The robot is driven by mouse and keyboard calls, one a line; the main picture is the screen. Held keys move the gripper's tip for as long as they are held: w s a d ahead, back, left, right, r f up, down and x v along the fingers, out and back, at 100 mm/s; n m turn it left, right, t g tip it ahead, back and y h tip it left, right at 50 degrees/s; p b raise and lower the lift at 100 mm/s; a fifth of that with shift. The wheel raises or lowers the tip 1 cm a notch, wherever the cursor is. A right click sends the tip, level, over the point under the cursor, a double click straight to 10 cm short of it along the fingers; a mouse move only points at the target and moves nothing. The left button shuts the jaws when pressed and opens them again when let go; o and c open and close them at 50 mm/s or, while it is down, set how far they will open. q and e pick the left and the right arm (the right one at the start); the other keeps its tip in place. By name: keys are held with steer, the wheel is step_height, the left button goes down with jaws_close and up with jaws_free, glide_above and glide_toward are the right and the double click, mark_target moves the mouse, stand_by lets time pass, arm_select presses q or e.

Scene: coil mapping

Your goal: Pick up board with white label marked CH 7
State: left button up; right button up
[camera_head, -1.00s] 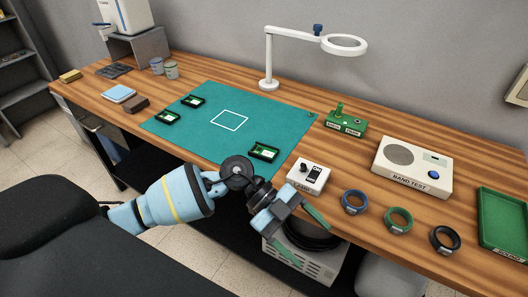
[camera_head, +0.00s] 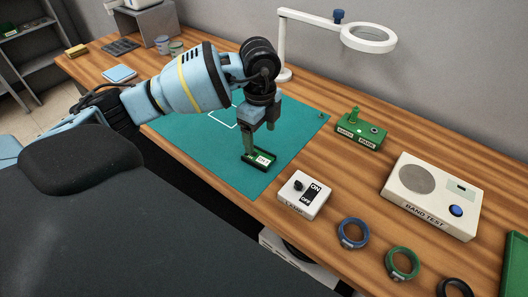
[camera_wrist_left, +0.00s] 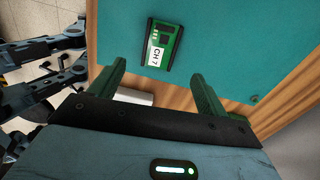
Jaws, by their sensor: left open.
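The board marked CH 7 (camera_wrist_left: 161,45) is a small green board with dark parts and a white label, lying on the teal mat (camera_wrist_left: 220,30). In the head view the board (camera_head: 261,160) lies near the mat's front right part. My left gripper (camera_head: 259,141) is over it, pointing down. In the left wrist view the two green fingers of my left gripper (camera_wrist_left: 158,78) are spread wide, with the board beyond their tips and nothing between them. My arm hides the mat's left part in the head view.
A white lamp switch box (camera_head: 304,195) stands right of the mat. A ring magnifier lamp (camera_head: 368,38) rises behind. A green block (camera_head: 358,130), a white band test box (camera_head: 431,195) and several coils, including a blue one (camera_head: 352,233), lie right.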

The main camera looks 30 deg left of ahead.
mark_target(260, 156)
arm_select(q)
steer(key=shift+s+f, duration=0.1)
steer(key=shift+f, duration=0.15)
steer(key=shift+s+f, duration=0.1)
steer(key=shift+f, duration=1.2)
steer(key=shift+a+f, duration=0.15)
steer(key=shift+f, duration=2.25)
arm_select(e)
steer(key=shift+s+f, duration=0.2)
steer(key=shift+s, duration=0.15)
arm_select(q)
steer(key=shift+c, duration=0.2)
steer(key=c, duration=1)
